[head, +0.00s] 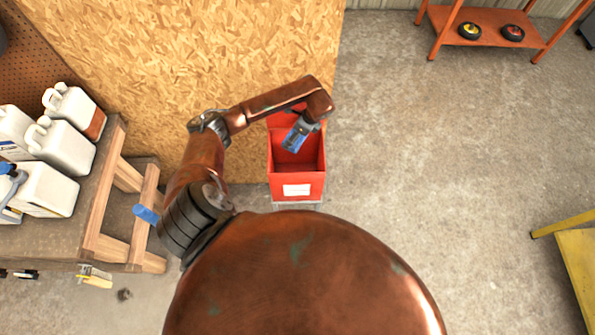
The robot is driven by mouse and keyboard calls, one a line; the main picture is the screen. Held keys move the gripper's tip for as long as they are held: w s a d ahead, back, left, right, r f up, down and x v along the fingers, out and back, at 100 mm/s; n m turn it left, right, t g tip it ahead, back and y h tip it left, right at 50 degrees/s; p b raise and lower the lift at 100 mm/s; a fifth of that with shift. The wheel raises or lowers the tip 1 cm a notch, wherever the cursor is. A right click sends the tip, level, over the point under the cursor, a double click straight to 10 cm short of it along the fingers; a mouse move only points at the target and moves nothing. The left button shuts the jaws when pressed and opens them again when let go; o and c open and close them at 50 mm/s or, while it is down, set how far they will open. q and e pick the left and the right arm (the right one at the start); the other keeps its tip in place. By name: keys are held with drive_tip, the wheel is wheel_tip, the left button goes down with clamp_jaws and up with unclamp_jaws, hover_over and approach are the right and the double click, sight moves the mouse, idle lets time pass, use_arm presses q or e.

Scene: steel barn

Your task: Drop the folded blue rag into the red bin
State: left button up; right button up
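The red bin (297,189) stands open-topped in the middle of the head view, against the chipboard wall, with a white label on its front. My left arm comes in from the left and bends down over it. My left gripper (295,141) points down above the bin's opening. A small blue piece, the folded blue rag (293,143), shows at its fingers, and the gripper looks shut on it. The gripper hides part of the rag and the bin's back. My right gripper is out of view.
A wooden workbench (105,225) with several white jugs (64,146) stands at the left. A blue item (146,214) is at its edge. An orange shelf (488,27) is at the back right, and a yellow frame (577,255) at the right edge. The concrete floor between is clear.

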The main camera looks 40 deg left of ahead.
use_arm(q)
wheel_tip(320, 180, down, 4)
drive_tip(key=b, duration=0.2)
drive_tip(key=shift+f+b, duration=0.15)
drive_tip(key=shift+b, duration=0.15)
drive_tip(key=shift+f+b, duration=0.3)
drive_tip(key=shift+f, duration=0.15)
drive_tip(key=o, duration=1.2)
drive_tip(key=v, duration=1.2)
drive_tip(key=shift+a+r, duration=0.1)
